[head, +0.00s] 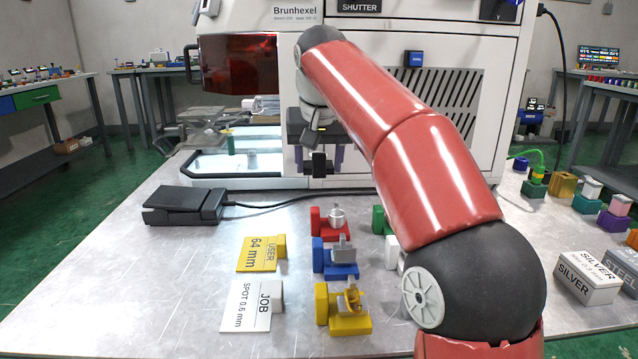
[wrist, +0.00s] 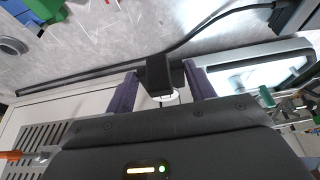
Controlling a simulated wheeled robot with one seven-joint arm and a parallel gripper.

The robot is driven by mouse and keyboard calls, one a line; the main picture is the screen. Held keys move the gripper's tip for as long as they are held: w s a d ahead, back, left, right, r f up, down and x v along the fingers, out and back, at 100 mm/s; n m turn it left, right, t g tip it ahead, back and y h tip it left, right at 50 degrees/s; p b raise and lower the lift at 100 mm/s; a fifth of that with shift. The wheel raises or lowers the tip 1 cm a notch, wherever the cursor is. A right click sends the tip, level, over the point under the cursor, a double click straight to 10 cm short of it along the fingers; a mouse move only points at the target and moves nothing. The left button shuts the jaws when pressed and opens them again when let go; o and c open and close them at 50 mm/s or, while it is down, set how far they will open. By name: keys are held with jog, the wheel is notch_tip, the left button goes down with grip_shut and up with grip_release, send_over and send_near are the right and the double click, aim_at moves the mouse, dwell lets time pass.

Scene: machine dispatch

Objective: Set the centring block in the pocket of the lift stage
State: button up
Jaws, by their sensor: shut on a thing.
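My gripper (head: 318,165) is in front of the white machine, just right of its lit bay, with its fingers pointing down. It is shut on a dark block (head: 319,162), probably the centring block. In the wrist view the black block (wrist: 160,75) sits between the two purple fingers, with a pale round part partly showing behind it. The lit bay (head: 210,165) is open at the front; a small pale cylinder (head: 252,159) and a green-topped piece (head: 231,145) stand inside. I cannot make out the lift stage or its pocket for certain.
A black pedal (head: 184,204) and its cable lie before the machine. Red, blue (head: 336,260) and yellow (head: 343,313) holders with metal parts stand mid-table near yellow and white label plates. The left front of the table is clear.

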aim_at(319, 170)
jog(key=shift+w+r, duration=0.1)
jog(key=shift+w, duration=0.8)
jog(key=f, duration=0.1)
jog(key=f+b, duration=0.1)
jog(key=f, duration=0.1)
jog(key=shift+s, duration=0.2)
jog(key=shift+f+b, duration=0.9)
jog(key=shift+f, duration=1.2)
jog(key=shift+f, duration=0.2)
jog(key=o, duration=1.1)
jog(key=shift+c, duration=0.2)
